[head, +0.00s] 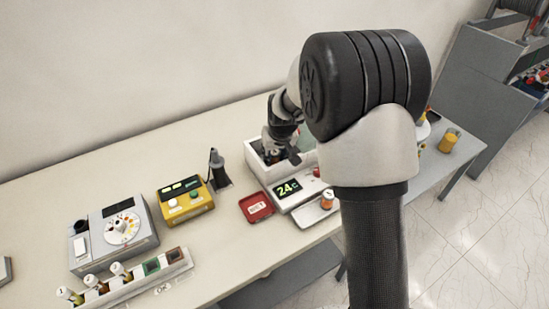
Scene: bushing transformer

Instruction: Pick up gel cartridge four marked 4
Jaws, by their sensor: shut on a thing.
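My gripper (280,146) reaches down into a white open box (258,170) at the back of the bench, behind the display unit. It is shut on a small cartridge whose body is mostly hidden by the fingers and the box wall. I cannot read a 4 on it. A white rack (150,282) at the front left holds several white-capped cartridges (118,268) in its left slots. Its green-edged slot (151,266) and red-edged slot (174,255) look empty.
A display unit (290,188) reading 24, a red tray (256,207) and an orange jar (327,200) on a metal tray stand in front of the box. A yellow control box (185,199) and grey dial unit (114,235) stand left.

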